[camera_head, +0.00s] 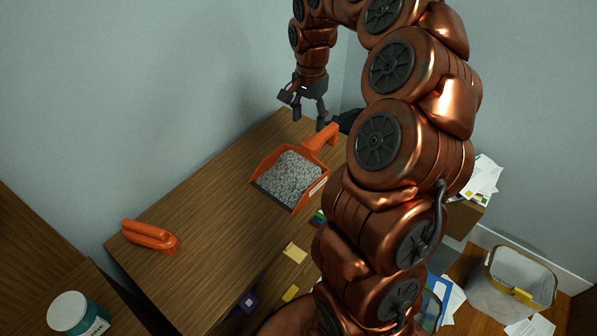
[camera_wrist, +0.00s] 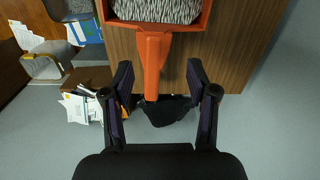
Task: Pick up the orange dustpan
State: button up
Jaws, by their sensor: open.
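The orange dustpan (camera_head: 291,177) lies on the wooden desk, filled with grey shredded material, its handle (camera_head: 320,139) pointing up and right toward the far end. In the wrist view the pan (camera_wrist: 184,23) is at the top and its handle (camera_wrist: 153,62) runs down toward my gripper. My gripper (camera_head: 309,119) is open near the handle's end. In the wrist view the handle's tip lies in line with the space between the two fingers (camera_wrist: 160,78), left of its middle. The fingers do not appear to touch it. Their exact height over the handle is hard to tell.
An orange brush-like object (camera_head: 150,236) lies at the desk's near left. A teal jar (camera_head: 77,314) stands at lower left. A black object (camera_head: 347,121) is just beyond the handle. A bin (camera_head: 512,284) and papers are at right. The desk left of the dustpan is clear.

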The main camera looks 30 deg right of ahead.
aim_at(317, 138)
jog(key=shift+w+d+f+m, duration=0.15)
jog(key=shift+d+f+m, duration=0.2)
jog(key=shift+d, duration=0.25)
jog(key=shift+w+d+f+m, duration=0.1)
jog(key=shift+d+f+m, duration=0.15)
jog(key=shift+d+f, duration=0.4)
jog(key=shift+d, duration=0.15)
jog(key=shift+s+f+p, duration=0.15)
jog(key=shift+f+p, duration=0.25)
jog(key=shift+f, duration=1.45)
jog(key=shift+s+f+p, duration=0.1)
jog(key=shift+f+p, duration=0.25)
jog(key=shift+f, duration=1.5)
grip_shut()
